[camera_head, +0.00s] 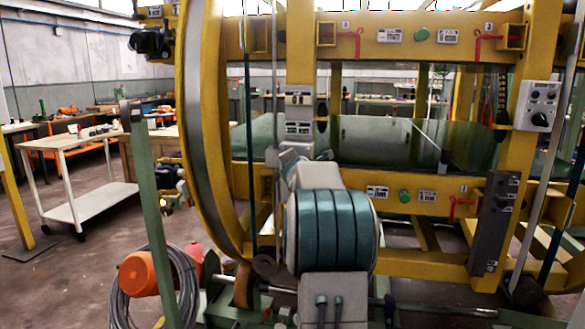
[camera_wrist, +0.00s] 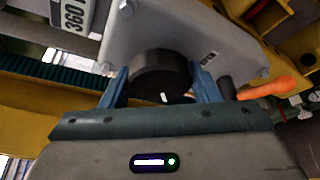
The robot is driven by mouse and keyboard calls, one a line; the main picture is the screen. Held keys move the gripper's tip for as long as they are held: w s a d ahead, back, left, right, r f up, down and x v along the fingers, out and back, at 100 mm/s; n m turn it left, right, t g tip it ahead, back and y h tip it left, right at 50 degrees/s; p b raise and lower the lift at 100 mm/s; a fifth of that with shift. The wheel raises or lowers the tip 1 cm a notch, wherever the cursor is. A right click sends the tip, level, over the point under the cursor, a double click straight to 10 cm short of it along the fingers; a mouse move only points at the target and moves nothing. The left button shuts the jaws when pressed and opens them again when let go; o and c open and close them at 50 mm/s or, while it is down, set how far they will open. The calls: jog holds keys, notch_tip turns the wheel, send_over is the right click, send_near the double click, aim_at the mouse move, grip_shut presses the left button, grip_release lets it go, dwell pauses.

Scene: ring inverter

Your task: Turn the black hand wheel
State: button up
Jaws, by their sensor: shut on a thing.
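The black hand wheel (camera_wrist: 160,72) is a short dark cylinder with a small white mark near its lower edge. It sits against a grey metal plate (camera_wrist: 218,38) in the wrist view. My gripper (camera_wrist: 160,88) has one blue finger on each side of the wheel and is shut on it. The wheel's far side is hidden against the plate. In the head view my arm stands in front of the yellow ring frame (camera_head: 205,130), and I cannot make out the wheel or the fingertips there.
An orange-handled part (camera_wrist: 278,88) and a dark knob (camera_wrist: 228,88) lie just right of my gripper. A control box (camera_head: 537,105) is mounted on the frame's right post. A white cart (camera_head: 100,203) and an orange reel (camera_head: 138,273) stand left. Open floor lies at the left.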

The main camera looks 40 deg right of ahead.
jog(key=o, duration=1)
jog(key=shift+f, duration=0.2)
jog(key=shift+r, duration=0.1)
jog(key=shift+s, duration=0.15)
jog(key=v, duration=1.3)
jog(key=shift+s+a, duration=0.25)
jog(key=shift+r, duration=0.15)
